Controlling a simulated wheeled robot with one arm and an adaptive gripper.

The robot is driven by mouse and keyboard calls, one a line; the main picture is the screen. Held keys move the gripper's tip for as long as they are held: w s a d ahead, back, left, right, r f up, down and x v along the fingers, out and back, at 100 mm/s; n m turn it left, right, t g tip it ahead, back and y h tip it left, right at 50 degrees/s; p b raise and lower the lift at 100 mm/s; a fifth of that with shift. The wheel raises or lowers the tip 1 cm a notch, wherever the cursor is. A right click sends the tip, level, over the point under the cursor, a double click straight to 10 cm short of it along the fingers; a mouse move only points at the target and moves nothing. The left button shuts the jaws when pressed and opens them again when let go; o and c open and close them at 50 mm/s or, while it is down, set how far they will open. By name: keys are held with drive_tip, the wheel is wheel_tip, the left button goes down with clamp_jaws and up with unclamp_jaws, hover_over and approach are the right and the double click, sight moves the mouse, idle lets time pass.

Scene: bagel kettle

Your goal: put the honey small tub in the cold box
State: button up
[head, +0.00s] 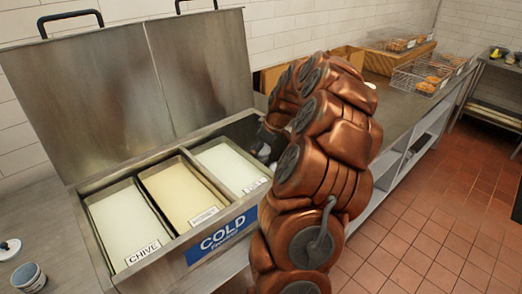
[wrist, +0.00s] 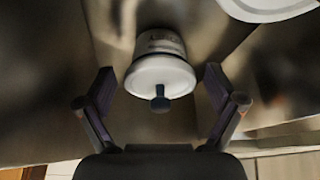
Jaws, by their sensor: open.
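The steel cold box (head: 150,165) stands with its lids raised and a blue "COLD" label on its front. A small white tub (head: 264,152) is at its right end, beside my gripper (head: 268,136), and seems to be inside the open right section. In the wrist view the tub (wrist: 161,68) has a white lid with a dark knob and dark lettering too blurred to read. My gripper (wrist: 158,80) is open, its fingers apart on either side of the tub with visible gaps. The tub's base and what it rests on are hidden.
Three filled pans, one marked CHIVE (head: 124,228), occupy the box's left and middle. A small open tub (head: 29,277) and a white lid (head: 9,248) are on the counter at left. Wire baskets of bagels (head: 425,78) are at the back right.

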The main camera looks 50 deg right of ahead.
drive_tip(key=shift+s+d+r+b, duration=0.1)
drive_tip(key=shift+r+b, duration=0.25)
drive_tip(key=shift+r, duration=0.15)
drive_tip(key=b+v, duration=0.2)
drive_tip(key=v, duration=0.9)
drive_tip(key=shift+s, duration=0.2)
